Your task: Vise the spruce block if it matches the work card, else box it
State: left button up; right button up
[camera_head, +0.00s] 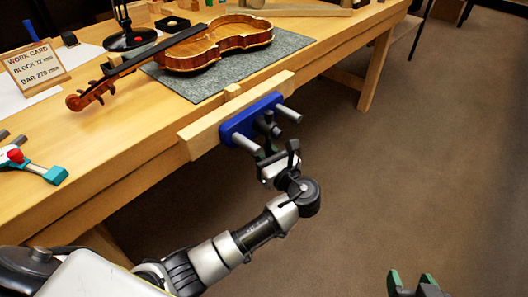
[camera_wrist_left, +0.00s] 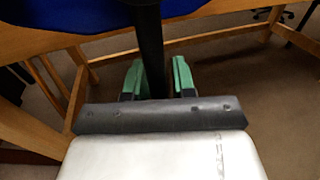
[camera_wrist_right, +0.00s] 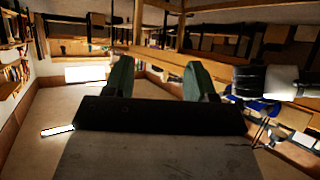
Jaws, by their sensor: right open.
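The work card (camera_head: 35,64) stands on the bench at the left; it reads "BLOCK" and "BAR" with sizes in mm, the digits small. The blue vise (camera_head: 252,118) is on the bench's front edge with a long pale wooden jaw (camera_head: 205,137). A small pale wooden piece (camera_head: 232,91) shows just behind the jaw's top; I cannot tell whether it is the spruce block. My right gripper (camera_head: 412,284) is open and empty, off the bench at the lower right.
A violin (camera_head: 215,45) lies on a grey mat (camera_head: 285,50). A teal-and-white tool with a red knob (camera_head: 16,156) lies at the bench's left. A black lamp base (camera_head: 130,40) and small boxes stand behind. The floor (camera_head: 420,150) to the right is clear.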

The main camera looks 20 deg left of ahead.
pick_arm(q)
grip_shut()
